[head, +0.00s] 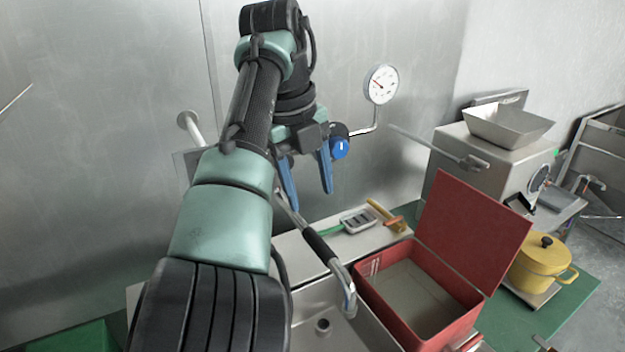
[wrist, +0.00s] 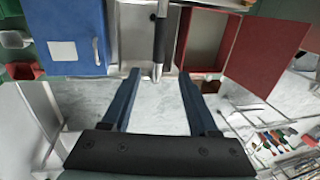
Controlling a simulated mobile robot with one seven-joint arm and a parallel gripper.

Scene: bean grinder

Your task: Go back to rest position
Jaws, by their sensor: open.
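My gripper (head: 306,188) hangs from my raised arm in the head view, above the steel counter and sink. Its two blue fingers point down and are spread apart with nothing between them. In the wrist view the gripper (wrist: 158,100) is also open and empty, with pale floor showing between the fingers. The faucet (head: 322,250) with a black sleeve stands below and to the right of the fingers in the head view. It shows ahead of the fingers in the wrist view (wrist: 160,42).
An open red box (head: 478,232) sits right of the sink (head: 335,325). Beyond it are a steel grinder (head: 482,165) and a yellow pot (head: 541,262). A gauge (head: 381,84) is near the back wall. A blue cabinet (wrist: 70,35) and tools (wrist: 275,140) show in the wrist view.

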